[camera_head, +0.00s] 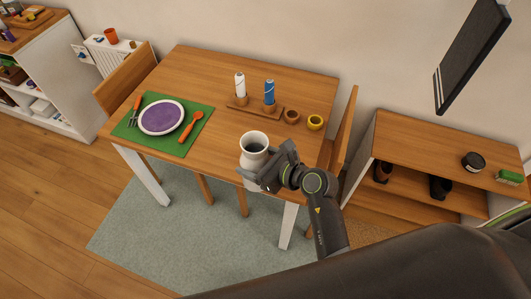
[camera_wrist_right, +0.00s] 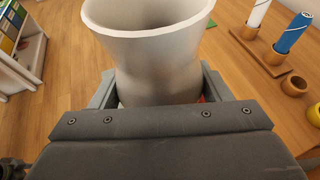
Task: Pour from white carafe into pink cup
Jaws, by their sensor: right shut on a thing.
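The white carafe (camera_head: 254,146) is upright at the near edge of the wooden table in the head view. It also shows large in the right wrist view (camera_wrist_right: 155,55), with its wide mouth open upward. My right gripper (camera_head: 262,175) is shut on the carafe's body, with a finger on each side in the right wrist view (camera_wrist_right: 158,92). I cannot tell whether its base touches the table. I see no pink cup in either view. My left gripper is not in view.
A purple plate (camera_head: 161,117) and cutlery lie on a green placemat (camera_head: 204,129) at the table's left. A wooden stand (camera_head: 255,105) with white and blue cylinders, a brown cup (camera_head: 292,117) and a yellow cup (camera_head: 316,122) are behind. Chairs flank the table.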

